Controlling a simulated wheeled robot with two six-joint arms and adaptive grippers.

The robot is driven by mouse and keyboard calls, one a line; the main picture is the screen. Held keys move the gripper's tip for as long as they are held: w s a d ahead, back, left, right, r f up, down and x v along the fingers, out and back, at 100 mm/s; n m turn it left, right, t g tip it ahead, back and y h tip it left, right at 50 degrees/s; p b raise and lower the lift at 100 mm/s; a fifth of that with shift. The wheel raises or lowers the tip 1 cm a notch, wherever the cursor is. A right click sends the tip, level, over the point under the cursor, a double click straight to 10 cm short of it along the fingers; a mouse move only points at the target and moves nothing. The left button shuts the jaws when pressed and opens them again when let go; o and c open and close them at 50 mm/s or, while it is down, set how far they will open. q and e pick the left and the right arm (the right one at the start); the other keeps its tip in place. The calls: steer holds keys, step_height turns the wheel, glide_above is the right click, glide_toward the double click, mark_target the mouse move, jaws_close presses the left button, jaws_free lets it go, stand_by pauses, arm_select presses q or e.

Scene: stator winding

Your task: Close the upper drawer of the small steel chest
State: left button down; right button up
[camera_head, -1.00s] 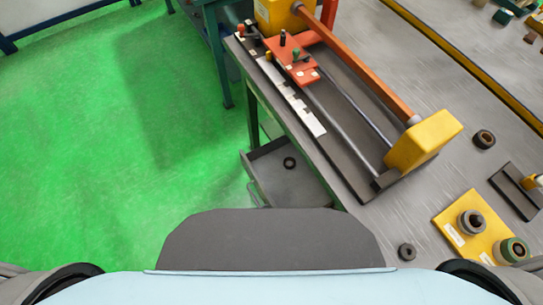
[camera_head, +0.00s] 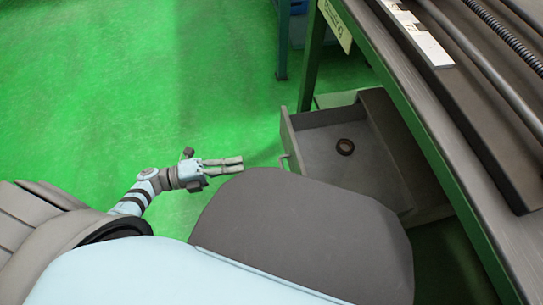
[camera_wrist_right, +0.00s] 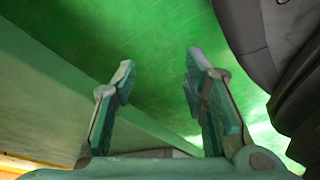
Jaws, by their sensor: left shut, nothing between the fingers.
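The grey steel drawer (camera_head: 288,136) stands pulled open below the edge of the workbench in the head view, with a small handle on its front panel. The rest of the chest is mostly hidden under the bench, and part of the drawer's near side is behind my body. My left gripper (camera_head: 241,164) is shut and empty, left of the drawer front and apart from it, above the green floor. My right gripper (camera_wrist_right: 160,60) shows in the right wrist view with its fingers spread and nothing between them.
The workbench (camera_head: 440,140) runs along the right with a dark fixture (camera_head: 470,110) and metal rods on top. A green bench leg (camera_head: 312,58) stands behind the drawer. The green floor (camera_head: 130,90) at left is clear.

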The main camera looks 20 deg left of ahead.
mark_target(295, 154)
arm_select(q)
steer(key=x, duration=1.3)
steer(key=shift+w+d+r+b, duration=0.15)
steer(key=shift+w+d+b, duration=0.1)
steer(key=shift+d+b, duration=0.1)
arm_select(e)
steer(key=shift+w+a+r, duration=0.1)
steer(key=shift+w+r, duration=0.55)
steer(key=shift+r, duration=0.05)
